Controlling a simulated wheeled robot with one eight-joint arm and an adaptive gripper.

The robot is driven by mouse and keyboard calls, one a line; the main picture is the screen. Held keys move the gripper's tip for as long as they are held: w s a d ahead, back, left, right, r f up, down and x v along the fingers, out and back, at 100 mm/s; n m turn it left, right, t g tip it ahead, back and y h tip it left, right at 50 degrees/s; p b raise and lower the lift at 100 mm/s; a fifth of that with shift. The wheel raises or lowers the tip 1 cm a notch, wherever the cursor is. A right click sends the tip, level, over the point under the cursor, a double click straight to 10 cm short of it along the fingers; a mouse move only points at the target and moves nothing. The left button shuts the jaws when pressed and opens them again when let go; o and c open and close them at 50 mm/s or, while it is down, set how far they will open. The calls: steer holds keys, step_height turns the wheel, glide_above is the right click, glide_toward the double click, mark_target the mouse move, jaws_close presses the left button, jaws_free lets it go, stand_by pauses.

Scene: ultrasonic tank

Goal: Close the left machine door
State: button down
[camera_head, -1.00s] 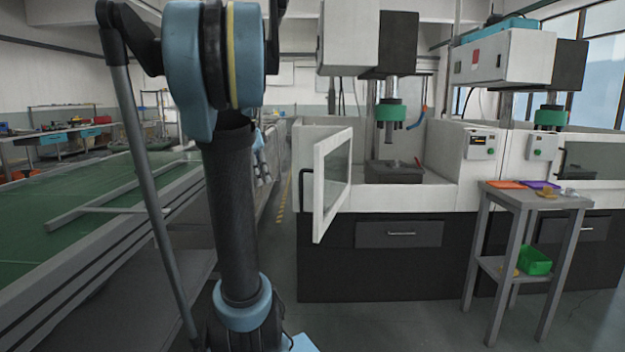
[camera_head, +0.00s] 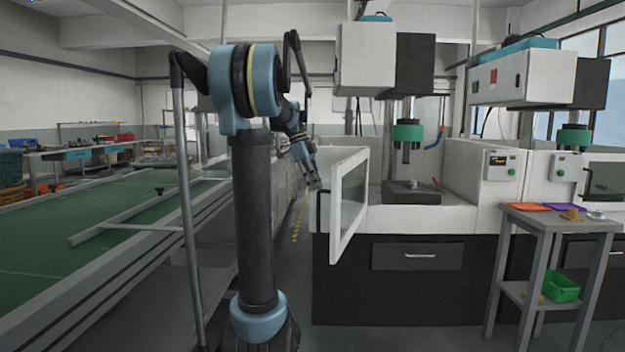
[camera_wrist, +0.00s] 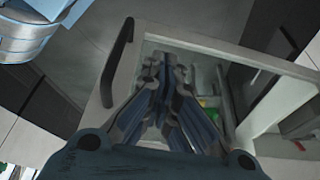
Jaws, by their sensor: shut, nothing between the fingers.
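The left machine door (camera_head: 349,203) is a white frame with a glass pane. It stands open, swung out from the front of the left machine (camera_head: 450,215). Its dark handle (camera_head: 320,208) is on the left side of the door. My gripper (camera_head: 317,183) is at the door's left side, close to the handle. In the wrist view my gripper (camera_wrist: 170,75) has its fingers together and empty in front of the door frame (camera_wrist: 215,45). The handle (camera_wrist: 117,62) lies left of the fingers there. I cannot tell whether the gripper touches the door.
A grey side table (camera_head: 540,220) with coloured trays stands at the right before the machines, a green bin (camera_head: 562,287) on its lower shelf. A long green-topped table (camera_head: 90,240) runs along the left. Floor before the left machine is clear.

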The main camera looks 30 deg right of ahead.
mark_target(319, 195)
steer(key=s+d+f, duration=0.4)
steer(key=shift+s+f, duration=0.25)
steer(key=shift+f, duration=0.1)
